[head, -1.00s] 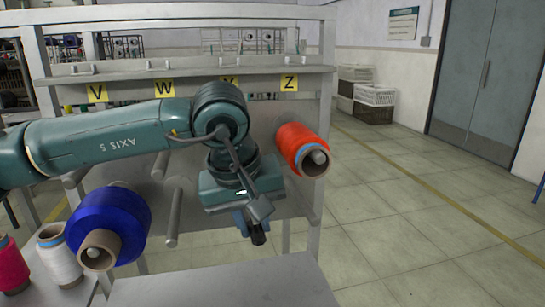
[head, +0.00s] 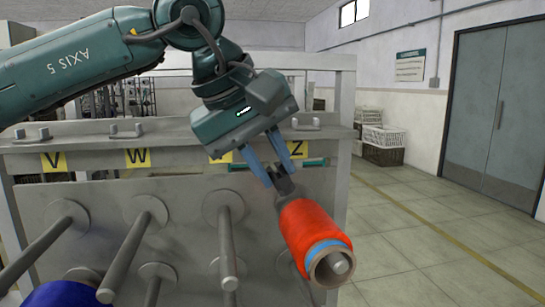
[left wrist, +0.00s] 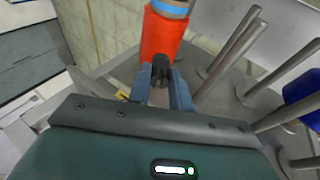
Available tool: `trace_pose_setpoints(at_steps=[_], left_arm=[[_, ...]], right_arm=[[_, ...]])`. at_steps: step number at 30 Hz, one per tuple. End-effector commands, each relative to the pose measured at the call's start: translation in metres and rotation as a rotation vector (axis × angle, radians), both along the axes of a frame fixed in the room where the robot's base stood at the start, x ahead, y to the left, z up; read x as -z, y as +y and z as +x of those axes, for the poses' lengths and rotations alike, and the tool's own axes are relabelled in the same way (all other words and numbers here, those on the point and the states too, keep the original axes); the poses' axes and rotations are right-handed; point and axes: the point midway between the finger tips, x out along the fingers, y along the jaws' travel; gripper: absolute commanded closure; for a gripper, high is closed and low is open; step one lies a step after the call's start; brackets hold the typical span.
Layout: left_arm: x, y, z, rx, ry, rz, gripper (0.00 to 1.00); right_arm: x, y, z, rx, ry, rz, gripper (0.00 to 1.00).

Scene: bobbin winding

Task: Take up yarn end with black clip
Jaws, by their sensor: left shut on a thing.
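My left gripper (head: 273,166) comes down from above, with its blue fingers shut on a small black clip (head: 284,185). The clip's tip is at the upper back end of the red yarn cone (head: 309,226), which sits on a peg under the Z label; I cannot tell whether they touch. In the left wrist view the black clip (left wrist: 161,70) is between the two fingers (left wrist: 162,92), and the red cone (left wrist: 160,35) lies straight beyond it. A loose yarn end cannot be made out. My right gripper is not in view.
Several bare grey pegs (head: 132,250) stick out of the rack panel left of the red cone. A blue cone (head: 62,294) shows at the lower left. Yellow labels (head: 137,158) run along the rack's ledge. Open floor (head: 430,235) lies to the right.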

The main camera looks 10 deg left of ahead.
Motion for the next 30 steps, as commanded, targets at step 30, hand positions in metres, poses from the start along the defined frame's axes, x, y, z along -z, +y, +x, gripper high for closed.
trace_pose_setpoints(at_steps=[30], left_arm=[[0.053,-0.027,0.009,-0.001,0.0,0.001,0.98]], right_arm=[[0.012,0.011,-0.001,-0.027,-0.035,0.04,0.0]])
